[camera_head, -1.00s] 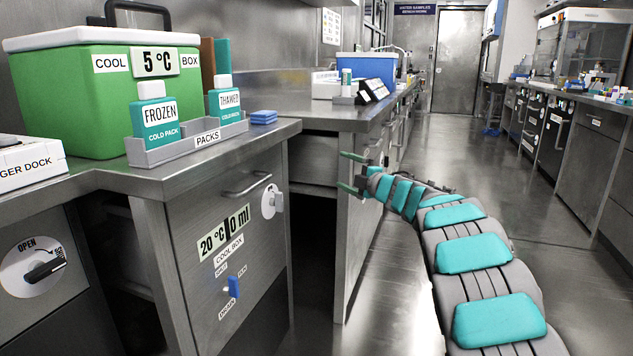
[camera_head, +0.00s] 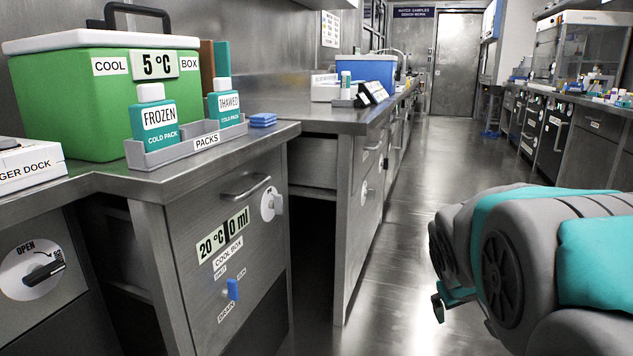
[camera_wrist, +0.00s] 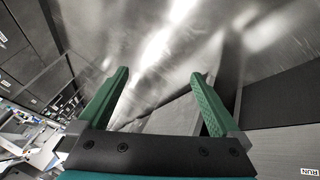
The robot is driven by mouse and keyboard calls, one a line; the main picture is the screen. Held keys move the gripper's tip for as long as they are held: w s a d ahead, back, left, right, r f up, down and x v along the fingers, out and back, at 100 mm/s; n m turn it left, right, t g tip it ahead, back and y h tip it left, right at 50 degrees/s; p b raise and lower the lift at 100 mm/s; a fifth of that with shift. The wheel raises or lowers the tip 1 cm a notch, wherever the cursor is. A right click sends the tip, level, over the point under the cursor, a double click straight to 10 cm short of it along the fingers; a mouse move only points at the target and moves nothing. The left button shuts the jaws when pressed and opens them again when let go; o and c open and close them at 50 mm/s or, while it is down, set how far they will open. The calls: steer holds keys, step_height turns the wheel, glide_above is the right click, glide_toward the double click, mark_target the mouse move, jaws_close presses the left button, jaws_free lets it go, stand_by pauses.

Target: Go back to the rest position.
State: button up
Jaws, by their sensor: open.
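My gripper (camera_wrist: 158,95) shows in the wrist view with its two green fingers spread apart and nothing between them. Beyond the fingers are the shiny floor and grey cabinet fronts. In the head view my grey and teal arm is folded at the lower right, over the aisle floor. A small green and dark part of it, likely a gripper finger (camera_head: 439,307), shows below the arm; the rest of the gripper is hidden there.
At left, the counter holds a green cool box (camera_head: 75,105) reading 5 °C and a packs tray (camera_head: 190,146) with two cold packs. A blue box (camera_head: 366,69) stands on the farther counter. The middle aisle floor (camera_head: 440,160) is clear.

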steer(key=s+a+f+g+y, duration=0.1)
steer(key=s+a+f+g, duration=0.2)
steer(key=s, duration=0.7)
steer(key=s+a+f+m+g+y, duration=0.1)
steer(key=s+a+f+g+y, duration=0.15)
steer(key=s+a, duration=0.45)
steer(key=s+a+f+g+y, duration=0.1)
steer(key=s+a+f+g, duration=0.15)
steer(key=s, duration=0.95)
steer(key=s+p+v, duration=0.2)
steer(key=p+v, duration=1)
steer(key=shift+r+t+p, duration=0.35)
steer(key=shift+t, duration=0.05)
steer(key=shift+s+a+h, duration=0.1)
steer(key=shift+h, duration=0.15)
